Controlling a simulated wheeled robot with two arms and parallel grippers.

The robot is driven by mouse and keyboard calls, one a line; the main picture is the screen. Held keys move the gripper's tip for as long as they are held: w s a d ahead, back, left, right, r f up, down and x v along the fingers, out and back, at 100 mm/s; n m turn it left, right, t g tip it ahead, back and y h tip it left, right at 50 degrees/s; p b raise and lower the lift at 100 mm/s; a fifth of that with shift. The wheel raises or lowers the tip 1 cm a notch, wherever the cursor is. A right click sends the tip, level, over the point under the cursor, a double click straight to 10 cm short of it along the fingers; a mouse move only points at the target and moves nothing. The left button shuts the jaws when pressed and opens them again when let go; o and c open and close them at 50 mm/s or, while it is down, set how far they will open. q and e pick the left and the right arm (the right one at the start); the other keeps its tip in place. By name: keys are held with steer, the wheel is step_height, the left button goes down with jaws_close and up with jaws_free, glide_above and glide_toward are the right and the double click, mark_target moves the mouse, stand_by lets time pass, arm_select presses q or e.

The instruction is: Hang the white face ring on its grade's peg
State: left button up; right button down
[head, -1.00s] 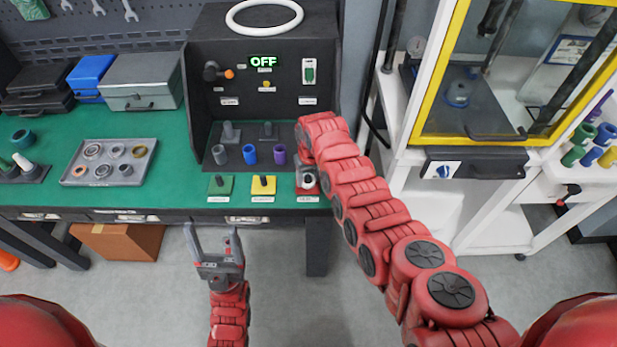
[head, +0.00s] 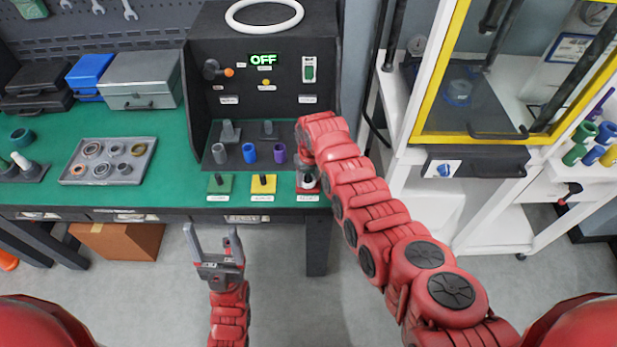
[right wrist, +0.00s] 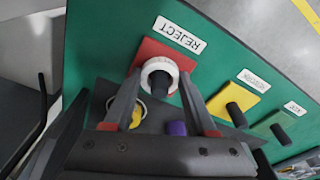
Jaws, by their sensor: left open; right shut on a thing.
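The white face ring (right wrist: 158,70) is between the fingertips of my right gripper (right wrist: 160,90), which is shut on it. The ring is over the red REJECT plate (right wrist: 180,57), and a dark peg shows within its opening. I cannot tell how far down the peg it sits. In the head view the ring is small and partly hidden by my right arm. The green plate (head: 214,188) and yellow plate (head: 257,188), each with a dark peg, stand to the left with no ring on them. My left gripper (head: 213,235) is open and empty, in front of the table edge.
Behind the plates are grey, blue (head: 249,153) and purple (head: 279,153) cups at the black test stand (head: 245,112), whose display reads OFF. A tray (head: 71,175) of several rings lies left on the green bench. A yellow-framed cabinet (head: 428,90) stands right.

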steer(key=shift+c, duration=0.6)
jaws_free()
step_height(320, 180, up, 8)
steer(key=p, duration=0.4)
steer(key=shift+r+p, duration=0.45)
steer(key=shift+r, duration=0.05)
